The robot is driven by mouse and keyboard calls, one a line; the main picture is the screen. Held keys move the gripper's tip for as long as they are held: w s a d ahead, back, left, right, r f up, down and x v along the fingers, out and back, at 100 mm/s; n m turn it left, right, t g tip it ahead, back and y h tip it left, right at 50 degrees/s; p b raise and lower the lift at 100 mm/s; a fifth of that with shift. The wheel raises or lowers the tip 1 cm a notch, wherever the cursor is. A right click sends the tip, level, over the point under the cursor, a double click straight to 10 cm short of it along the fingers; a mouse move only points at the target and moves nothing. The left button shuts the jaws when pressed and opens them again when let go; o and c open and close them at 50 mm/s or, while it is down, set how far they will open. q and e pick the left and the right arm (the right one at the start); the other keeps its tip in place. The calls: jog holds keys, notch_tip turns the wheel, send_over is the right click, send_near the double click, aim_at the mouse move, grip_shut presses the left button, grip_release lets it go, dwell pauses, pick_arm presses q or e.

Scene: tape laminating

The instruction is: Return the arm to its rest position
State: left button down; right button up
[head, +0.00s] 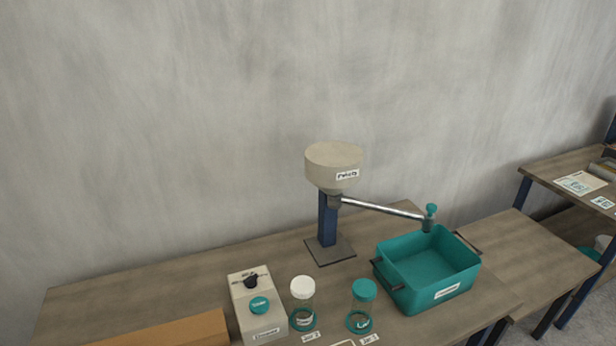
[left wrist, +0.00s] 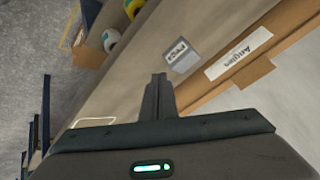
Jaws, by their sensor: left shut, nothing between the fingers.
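My left gripper (left wrist: 158,80) shows in the left wrist view with its fingers together and nothing between them. It points over a brown table top (left wrist: 120,85), beside a long cardboard box (left wrist: 240,62) with a white label. How high it is above the table I cannot tell. Neither gripper shows in the head view, and my right gripper is in no view.
In the head view the table holds a dispenser with a beige drum (head: 334,165), a teal bin (head: 440,270), two jars (head: 302,300) (head: 363,305) and a beige control box (head: 257,310). A cardboard box (head: 165,330) lies at the front left. The table's back left is clear.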

pick_arm(q)
jog(key=s+d+f+n+g+h, duration=0.25)
jog(key=s+f+g, duration=0.2)
jog(key=s, duration=0.55)
notch_tip(320, 180, down, 31)
jog(key=s+g, duration=0.1)
jog(key=s, duration=0.1)
jog(key=s+a+f+m+g, duration=0.1)
jog(key=s+a+f, duration=0.1)
jog(key=s+f, duration=1.3)
jog(key=s+y, duration=0.1)
jog(key=s, duration=0.1)
jog(key=shift+s+a+f, duration=0.2)
jog(key=shift+s+a, duration=0.05)
jog(key=shift+s, duration=0.05)
